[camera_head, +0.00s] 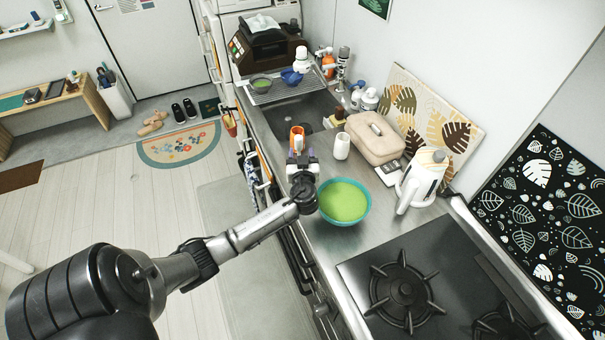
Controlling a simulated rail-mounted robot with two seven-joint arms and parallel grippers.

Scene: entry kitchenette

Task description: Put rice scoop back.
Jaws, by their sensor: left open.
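My left gripper (301,157) is over the near edge of the counter, to the upper left of the teal bowl, and is open. Just beyond its fingertips stands an orange cup-like holder (297,131). A small white piece (298,143) shows between the holder and my fingers. It may be the rice scoop, but it is too small to be sure, and I cannot tell whether it is in the holder or in front of it. My right gripper is out of view.
A teal bowl with green contents (343,202) sits close beside my left wrist. A white shaker (341,146), a beige case (374,138) and a white kettle (421,181) stand to the right. The sink (298,112) lies behind, the stove (408,283) in front.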

